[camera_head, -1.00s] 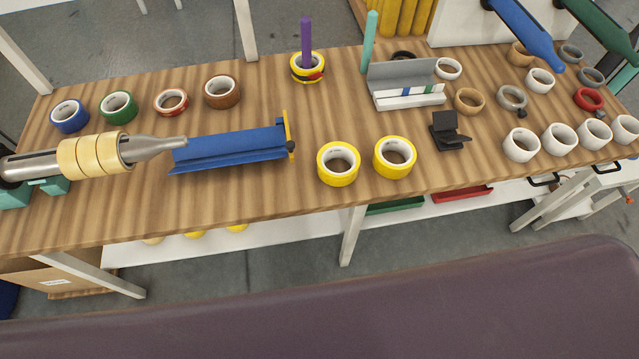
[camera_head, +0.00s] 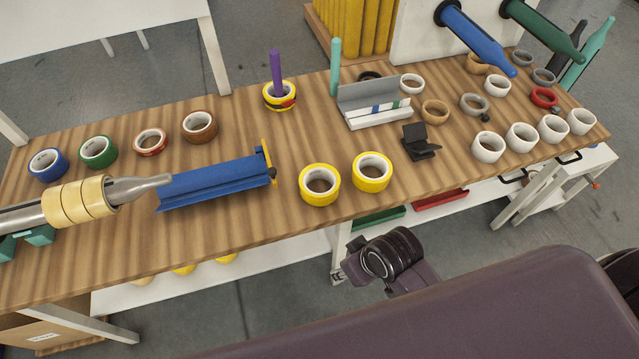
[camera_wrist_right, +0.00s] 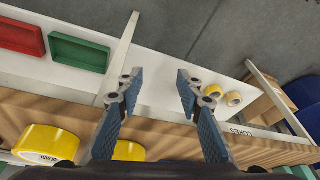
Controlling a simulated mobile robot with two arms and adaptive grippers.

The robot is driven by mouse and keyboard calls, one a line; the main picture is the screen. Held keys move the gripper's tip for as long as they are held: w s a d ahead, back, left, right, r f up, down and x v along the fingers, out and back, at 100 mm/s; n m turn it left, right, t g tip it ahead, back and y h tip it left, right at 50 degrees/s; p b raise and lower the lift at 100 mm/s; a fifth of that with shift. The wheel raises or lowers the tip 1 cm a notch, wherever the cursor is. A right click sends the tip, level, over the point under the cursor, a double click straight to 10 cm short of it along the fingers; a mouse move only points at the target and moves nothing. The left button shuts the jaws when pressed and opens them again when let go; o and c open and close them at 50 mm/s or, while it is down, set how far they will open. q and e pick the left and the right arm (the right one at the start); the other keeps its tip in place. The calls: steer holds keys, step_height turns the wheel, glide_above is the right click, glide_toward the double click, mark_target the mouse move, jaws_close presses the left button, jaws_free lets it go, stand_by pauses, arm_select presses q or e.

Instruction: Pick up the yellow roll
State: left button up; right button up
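Two yellow rolls of tape lie side by side near the front edge of the wooden table in the head view, the left roll (camera_head: 319,196) and the right roll (camera_head: 372,183). Two yellow rolls also show at the lower left of the right wrist view, one larger (camera_wrist_right: 42,146) and one partly hidden by a finger (camera_wrist_right: 130,152). My right gripper (camera_wrist_right: 158,84) is open and empty, its fingers spread over the table's edge and the shelf below. In the head view part of my right arm shows in front of the table, below the rolls. My left gripper is not in view.
A blue tape dispenser (camera_head: 215,184) lies left of the rolls, a black stand (camera_head: 420,143) to their right. The lower shelf holds a green tray (camera_wrist_right: 78,53), a red tray (camera_wrist_right: 20,37) and small yellow rolls (camera_wrist_right: 233,98).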

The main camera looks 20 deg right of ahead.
steer(key=w+a+r+n+y, duration=0.1)
steer(key=w+a+r+n, duration=0.3)
steer(key=a+r, duration=0.25)
step_height(320, 180, up, 4)
steer(key=n+g+h, duration=0.3)
steer(key=n, duration=0.6)
glide_above(324, 195)
steer(key=shift+s+a, duration=0.2)
steer(key=shift+s, duration=0.1)
step_height(324, 195, down, 2)
steer(key=shift+f+p, duration=0.2)
steer(key=shift+p, duration=0.25)
steer(key=f, duration=0.1)
steer(key=f+p, duration=0.1)
steer(key=f, duration=0.2)
steer(key=shift+w+d, duration=0.2)
steer(key=shift+w, duration=0.05)
steer(key=shift+f+p, duration=0.3)
steer(key=shift+f, duration=0.3)
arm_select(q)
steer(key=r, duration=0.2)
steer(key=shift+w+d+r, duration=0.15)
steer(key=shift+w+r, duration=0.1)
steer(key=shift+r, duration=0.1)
